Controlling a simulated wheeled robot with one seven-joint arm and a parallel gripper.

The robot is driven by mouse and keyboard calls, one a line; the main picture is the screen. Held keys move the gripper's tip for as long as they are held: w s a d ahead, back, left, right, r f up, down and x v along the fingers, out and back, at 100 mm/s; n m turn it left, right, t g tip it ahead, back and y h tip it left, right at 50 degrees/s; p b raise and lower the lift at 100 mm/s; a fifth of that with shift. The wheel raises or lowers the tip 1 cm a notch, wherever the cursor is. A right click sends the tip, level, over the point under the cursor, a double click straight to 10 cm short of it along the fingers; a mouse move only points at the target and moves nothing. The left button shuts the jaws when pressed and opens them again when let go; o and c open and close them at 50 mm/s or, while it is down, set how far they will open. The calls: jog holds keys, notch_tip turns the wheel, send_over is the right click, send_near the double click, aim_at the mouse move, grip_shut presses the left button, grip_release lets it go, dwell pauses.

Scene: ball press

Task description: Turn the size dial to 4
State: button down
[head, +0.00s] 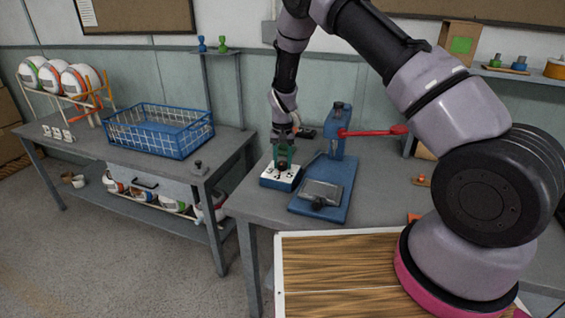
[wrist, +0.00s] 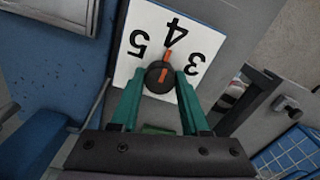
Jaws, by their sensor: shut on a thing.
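The size dial is a dark round knob (wrist: 159,78) with an orange pointer, on a white plate (wrist: 138,72) with black numerals 3, 4 and 5 showing. The pointer is directed at or very near the 4. The plate tops a small blue box (head: 272,184) on the bench. My gripper (head: 283,163) reaches down over it. In the wrist view its green fingers (wrist: 160,88) stand on either side of the knob, shut on it. The lower part of the plate is hidden by the gripper.
A blue press (head: 335,165) with a red lever (head: 375,132) stands just right of the dial box. A blue wire basket (head: 160,130) sits on the left bench (head: 100,150). A wood-topped surface (head: 335,270) lies in front.

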aim_at(283, 163)
jog(key=shift+c, duration=1.9)
grip_release()
notch_tip(283, 163, up, 11)
